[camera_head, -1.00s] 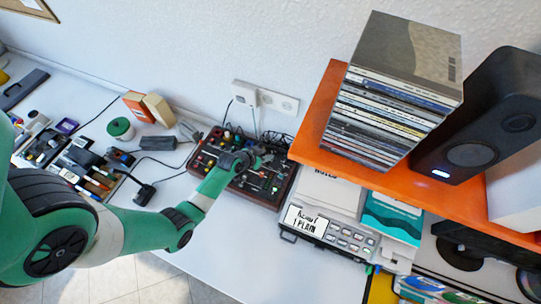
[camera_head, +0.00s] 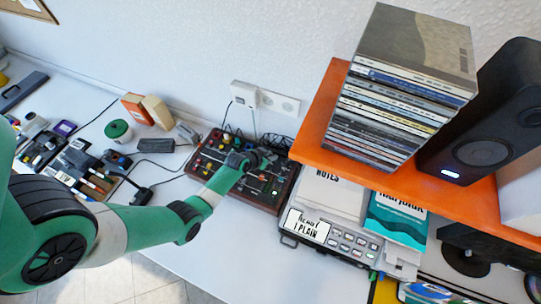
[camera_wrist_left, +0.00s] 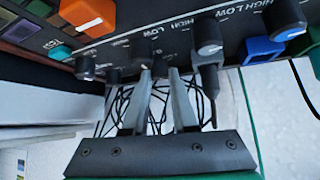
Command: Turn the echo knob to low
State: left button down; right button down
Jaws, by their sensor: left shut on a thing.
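A dark mixer panel (camera_head: 235,190) in a wooden frame, with knobs, coloured buttons and sliders, sits on the white desk. My left gripper (camera_head: 263,158) reaches over its far right part. In the left wrist view, the gripper (camera_wrist_left: 162,76) is shut on a small dark knob (camera_wrist_left: 160,66), mostly hidden between its fingertips. HIGH and LOW are printed near the knobs. I cannot read an echo label, nor tell where the held knob points. Another black knob (camera_wrist_left: 207,36) stands to the right of the fingers. My right gripper is not in view.
An orange shelf (camera_head: 325,105) with a stack of disc cases (camera_head: 400,90) and a black speaker (camera_head: 490,130) overhangs on the right. A grey device (camera_head: 335,240) stands right of the panel. Black cables (camera_wrist_left: 210,105) hang near the fingers. Desk in front is clear.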

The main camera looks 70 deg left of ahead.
pick_arm(q)
jog(key=shift+d+n+y, duration=0.1)
jog(key=shift+n+y, duration=0.2)
jog(key=shift+n, duration=0.1)
jog(key=shift+w+n+g+y+p, duration=0.1)
jog(key=shift+n+g+y+p, duration=0.25)
jog(key=shift+n, duration=0.25)
jog(key=shift+w+d+f+n+g+y+b, duration=0.1)
jog(key=shift+n+g+y+b, duration=0.25)
jog(key=shift+n+b, duration=0.2)
jog(key=shift+d+f+n+g+y+b, duration=0.1)
jog(key=shift+n+g+y+b, duration=0.2)
jog(key=shift+n+b, duration=0.2)
jog(key=shift+r+n+g+y+b, duration=0.1)
jog(key=shift+n+g+y+b, duration=0.3)
jog(key=shift+n, duration=0.35)
jog(key=shift+r+n+g, duration=0.15)
jog(key=shift+n+g, duration=0.25)
jog(key=shift+n, duration=0.2)
jog(key=shift+n+g+y+p, duration=0.3)
jog(key=shift+n+y, duration=0.1)
